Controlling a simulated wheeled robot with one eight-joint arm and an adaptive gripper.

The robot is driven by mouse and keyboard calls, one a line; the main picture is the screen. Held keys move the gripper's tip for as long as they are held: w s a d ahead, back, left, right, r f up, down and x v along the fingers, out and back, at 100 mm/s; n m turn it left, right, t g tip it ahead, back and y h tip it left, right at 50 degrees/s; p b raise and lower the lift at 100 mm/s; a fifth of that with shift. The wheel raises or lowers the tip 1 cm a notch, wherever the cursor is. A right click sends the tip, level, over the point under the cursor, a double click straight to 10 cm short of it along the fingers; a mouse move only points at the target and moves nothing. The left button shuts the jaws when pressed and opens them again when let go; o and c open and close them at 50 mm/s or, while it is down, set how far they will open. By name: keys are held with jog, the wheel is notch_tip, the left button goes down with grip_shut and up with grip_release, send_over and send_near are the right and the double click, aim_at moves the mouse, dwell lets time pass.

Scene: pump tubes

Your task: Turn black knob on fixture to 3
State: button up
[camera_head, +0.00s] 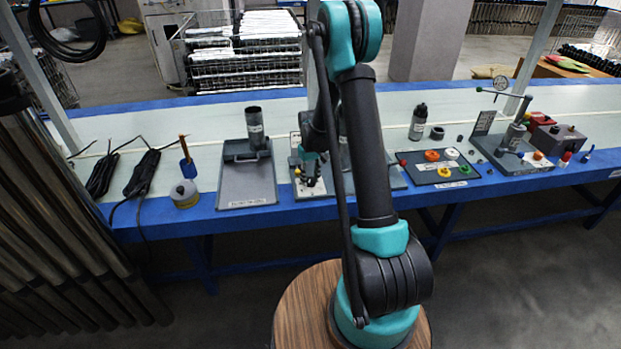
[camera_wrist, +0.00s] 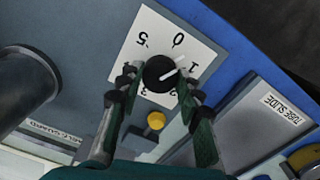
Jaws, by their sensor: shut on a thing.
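The black knob (camera_wrist: 159,75) sits on a white dial plate (camera_wrist: 150,28) in the wrist view. Its white pointer line points to the upper right, close to the 1. The 0, 5, 2 and 3 also show, with the 2 and 3 close to the fingers; I cannot make out the 4. My gripper (camera_wrist: 160,74) is shut on the knob, one finger on each side. A yellow button (camera_wrist: 156,120) is below the knob, between the fingers. In the head view my gripper (camera_head: 308,168) is over the fixture (camera_head: 297,141), and the knob is hidden.
A grey tube slide tray (camera_head: 230,188) with an upright dark cylinder (camera_head: 255,126) is left of the fixture. A panel with coloured knobs (camera_head: 420,178) is to the right. A grey cylinder (camera_wrist: 25,82) stands close to the left finger in the wrist view.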

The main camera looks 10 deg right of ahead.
jog(key=m, duration=2.2)
jog(key=shift+m, duration=0.4)
jog(key=m, duration=0.3)
jog(key=shift+m, duration=2.2)
